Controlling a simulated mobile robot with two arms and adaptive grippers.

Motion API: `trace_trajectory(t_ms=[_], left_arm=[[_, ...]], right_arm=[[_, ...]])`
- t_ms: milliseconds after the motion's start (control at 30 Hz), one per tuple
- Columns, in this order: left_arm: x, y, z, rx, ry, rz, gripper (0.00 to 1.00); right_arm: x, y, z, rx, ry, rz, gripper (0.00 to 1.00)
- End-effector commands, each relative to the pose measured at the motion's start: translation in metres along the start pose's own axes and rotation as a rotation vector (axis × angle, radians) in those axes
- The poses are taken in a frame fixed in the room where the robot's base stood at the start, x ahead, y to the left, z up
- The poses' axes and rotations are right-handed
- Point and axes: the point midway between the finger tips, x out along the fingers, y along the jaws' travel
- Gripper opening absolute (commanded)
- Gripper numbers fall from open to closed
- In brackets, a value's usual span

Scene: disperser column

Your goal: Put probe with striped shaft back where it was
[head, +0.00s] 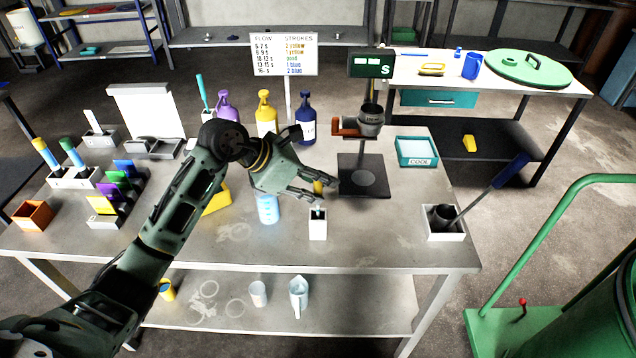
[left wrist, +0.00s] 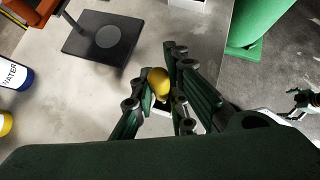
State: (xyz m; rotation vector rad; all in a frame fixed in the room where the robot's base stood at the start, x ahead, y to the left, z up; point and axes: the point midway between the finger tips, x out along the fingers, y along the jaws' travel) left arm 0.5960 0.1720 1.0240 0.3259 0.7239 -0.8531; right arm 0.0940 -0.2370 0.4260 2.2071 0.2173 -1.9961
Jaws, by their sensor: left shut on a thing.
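My left gripper (head: 322,193) reaches over the middle of the table from the left. It is shut on the yellow end of a probe (head: 318,187), which also shows between the fingers in the left wrist view (left wrist: 158,82). Directly below is a small white holder (head: 318,228) with a teal and white piece at its top. The probe's shaft is mostly hidden, so I cannot tell stripes or how deep it sits. In the left wrist view, a dark jointed part (left wrist: 304,102) at the right edge looks like my right gripper; its fingers are too small to read.
A glowing blue cup (head: 267,208) stands close left of the holder. A stand with a black base plate (head: 363,183) is behind right. Bottles, including a blue one (head: 306,125), stand behind. A white box with a blue-handled tool (head: 510,170) is at the right edge.

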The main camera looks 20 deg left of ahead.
Motion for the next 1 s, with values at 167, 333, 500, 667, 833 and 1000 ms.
trace_trajectory(t_ms=[167, 333, 500, 667, 833, 1000], left_arm=[[0.002, 0.0, -0.002, 0.0, 0.0, 0.0, 0.17], [0.002, 0.0, -0.002, 0.0, 0.0, 0.0, 0.32], [0.002, 0.0, -0.002, 0.0, 0.0, -0.001, 0.32], [0.0, 0.0, 0.0, 0.0, 0.0, -0.001, 0.32], [-0.016, 0.002, -0.001, 0.003, 0.001, 0.004, 0.32], [-0.052, 0.002, -0.002, 0.003, 0.001, 0.006, 0.32]], right_arm=[[0.003, -0.001, 0.002, 0.0, -0.003, -0.001, 1.0], [0.003, -0.001, 0.005, 0.0, -0.007, -0.001, 1.0], [0.003, -0.002, 0.006, 0.0, -0.009, -0.003, 1.0], [0.001, -0.004, 0.006, 0.0, -0.01, -0.004, 1.0], [0.006, -0.005, 0.006, 0.0, -0.01, -0.006, 1.0], [0.015, -0.005, 0.007, 0.0, -0.01, -0.006, 1.0]])
